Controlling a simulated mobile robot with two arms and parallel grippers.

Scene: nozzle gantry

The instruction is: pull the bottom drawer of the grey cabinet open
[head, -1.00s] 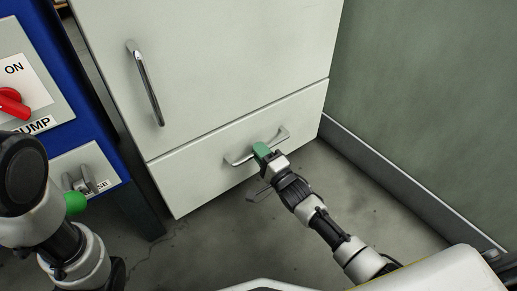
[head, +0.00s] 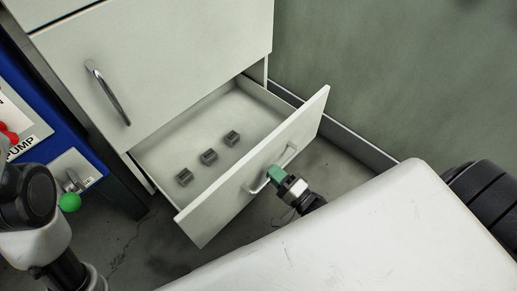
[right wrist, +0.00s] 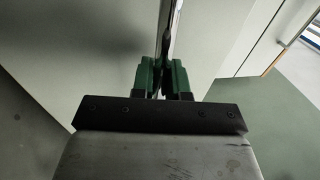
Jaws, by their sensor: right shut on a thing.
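The grey cabinet (head: 170,50) stands ahead with its upper door shut. Its bottom drawer (head: 262,160) is pulled well out, and its inside shows. My right gripper (head: 275,174) is shut on the drawer's bar handle (head: 291,154) at the drawer front. In the right wrist view the green fingers (right wrist: 162,78) close around the handle, which stands edge-on between them. My left arm is at the left edge of the head view; a green fingertip (head: 70,202) of my left gripper shows, but its jaw opening cannot be made out.
Three small dark grey blocks (head: 208,156) lie in the drawer. The upper door has a metal handle (head: 107,92). A blue pump panel (head: 55,130) with a red switch stands at the left. A green wall (head: 400,70) closes off the right side.

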